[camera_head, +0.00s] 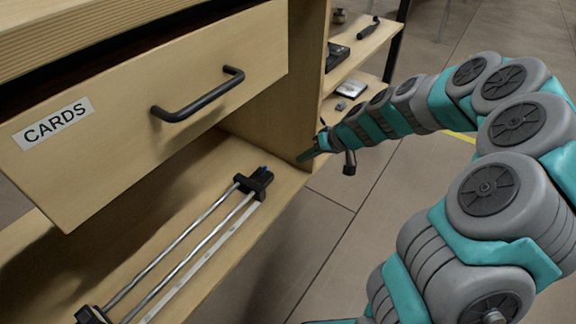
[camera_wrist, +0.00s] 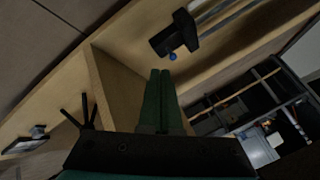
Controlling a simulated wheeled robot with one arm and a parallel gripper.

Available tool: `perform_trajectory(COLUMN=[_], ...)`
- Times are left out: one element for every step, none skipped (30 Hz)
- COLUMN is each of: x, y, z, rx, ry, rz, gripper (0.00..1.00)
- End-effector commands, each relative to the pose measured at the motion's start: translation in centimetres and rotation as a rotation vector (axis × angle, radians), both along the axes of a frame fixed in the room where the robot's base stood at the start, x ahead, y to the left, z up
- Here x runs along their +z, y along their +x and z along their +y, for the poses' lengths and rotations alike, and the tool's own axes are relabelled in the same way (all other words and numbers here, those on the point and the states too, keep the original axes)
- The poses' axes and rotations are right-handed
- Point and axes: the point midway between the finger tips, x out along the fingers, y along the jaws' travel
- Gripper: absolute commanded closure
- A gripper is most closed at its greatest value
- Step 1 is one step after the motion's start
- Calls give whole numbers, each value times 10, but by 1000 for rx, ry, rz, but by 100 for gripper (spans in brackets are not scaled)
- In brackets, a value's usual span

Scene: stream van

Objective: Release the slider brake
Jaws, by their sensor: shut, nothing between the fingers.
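The slider has two metal rails (camera_head: 185,250) on the wooden shelf under the drawer. A black block (camera_head: 256,183) sits at the rails' far end, and it also shows at the top of the wrist view (camera_wrist: 176,35). A small blue knob (camera_head: 263,169) sticks out of this block; the wrist view shows it too (camera_wrist: 172,57), just beyond my fingertips. I cannot tell whether this knob is the brake. My gripper (camera_head: 303,156) is shut and empty, right of the block near the cabinet's side panel. Its green fingers (camera_wrist: 160,74) point towards the block without touching it.
A drawer (camera_head: 150,110) labelled CARDS, with a black handle (camera_head: 198,95), hangs above the slider. A wooden side panel (camera_head: 275,120) stands between drawer and side shelves, which hold small dark items. Another black block (camera_head: 92,315) is at the near rail end. Open floor lies right.

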Motion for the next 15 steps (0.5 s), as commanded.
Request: perform_trajectory(x=[-5, -7, -9, -10, -11, -11, -12, -12, -12, -12, -12, -12, -12, -12, -12], y=[6, 8, 11, 13, 14, 15, 15, 15, 16, 16, 16, 15, 15, 15, 15], z=[-4, -6, -8, -9, -10, -10, -11, -11, -11, -11, -11, -11, -11, -11, -11], rx=[-11, -16, -21, -23, -25, -27, -28, -28, -28, -28, -28, -28, -28, -28, -28], ry=[3, 3, 4, 4, 4, 4, 3, 4, 4, 4, 4, 4, 4, 4, 4], rz=[-5, -9, -14, -16, -17, -19, -19, -20, -20, -20, -20, -20, -20, -20, -20], gripper=[100, 100, 100, 100, 100, 100, 100, 100, 100, 100, 100, 100, 100, 100, 100])
